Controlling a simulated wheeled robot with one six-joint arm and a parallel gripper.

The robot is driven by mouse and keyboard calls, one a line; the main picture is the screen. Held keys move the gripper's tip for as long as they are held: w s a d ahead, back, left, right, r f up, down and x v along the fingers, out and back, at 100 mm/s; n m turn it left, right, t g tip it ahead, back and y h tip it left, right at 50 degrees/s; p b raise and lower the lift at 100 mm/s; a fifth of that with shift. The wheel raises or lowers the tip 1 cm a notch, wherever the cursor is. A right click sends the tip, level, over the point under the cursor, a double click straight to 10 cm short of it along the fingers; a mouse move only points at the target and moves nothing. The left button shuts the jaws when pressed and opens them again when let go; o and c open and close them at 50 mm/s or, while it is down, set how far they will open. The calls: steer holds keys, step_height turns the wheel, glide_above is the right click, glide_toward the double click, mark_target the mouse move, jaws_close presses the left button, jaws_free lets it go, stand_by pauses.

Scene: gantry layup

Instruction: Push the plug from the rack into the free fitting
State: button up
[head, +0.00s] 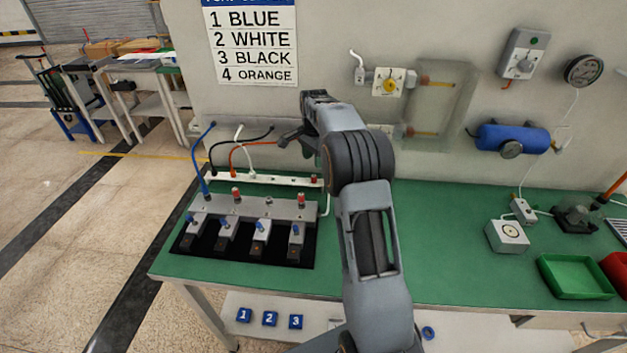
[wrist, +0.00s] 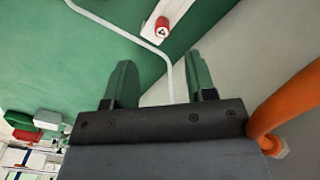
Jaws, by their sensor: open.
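The white rack strip (head: 275,180) lies at the back of the green bench. A red plug (head: 314,178) stands at its right end; it also shows at the top of the wrist view (wrist: 162,27). In front is the grey manifold (head: 285,210). Its left fitting carries the blue hose, and red caps show on two others (head: 236,194). One fitting (head: 269,202) between them looks bare, though it is small.
An orange hose (wrist: 290,100) passes close on the right of the wrist view. Blue, white and black hoses (head: 240,142) run from the wall to the rack area. A pale tube (wrist: 115,27) crosses the bench near the plug. A green tray (head: 572,292) stands far right.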

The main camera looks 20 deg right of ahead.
mark_target(314, 176)
steer(key=shift+w+f+p, duration=0.15)
steer(key=shift+f+p, duration=0.35)
steer(key=shift+f, duration=3.45)
jaws_close()
steer(key=shift+r, duration=0.15)
